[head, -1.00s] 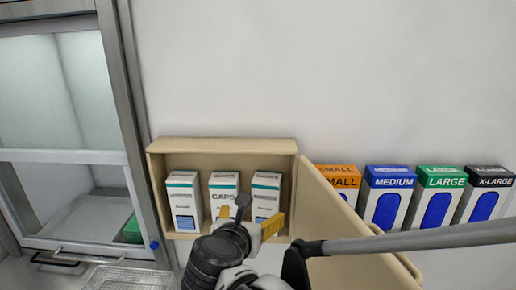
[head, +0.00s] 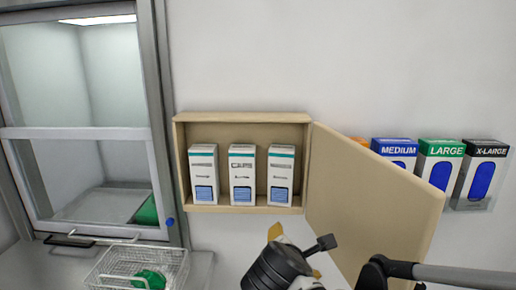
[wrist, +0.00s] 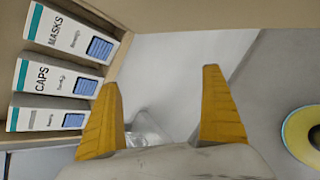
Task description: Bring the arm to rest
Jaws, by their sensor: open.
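My gripper (wrist: 168,108) is open and empty, its two yellow fingers apart in the wrist view. In the head view my gripper (head: 296,254) is at the bottom, below and in front of the wall cabinet (head: 243,118). The cabinet is open and holds a left box (head: 204,168), a middle box marked CAPS (head: 242,168) and a right box (head: 281,168), all upright. In the wrist view the boxes, one marked MASKS (wrist: 66,25), show at the upper left. The fingers appear clear of them.
The cabinet door (head: 372,200) stands swung open to the right, close to my arm. Glove boxes, one marked LARGE (head: 438,170), line the wall at the right. A wire basket (head: 108,270) with a green item (head: 150,278) and a glass-fronted cabinet (head: 85,150) are at the left.

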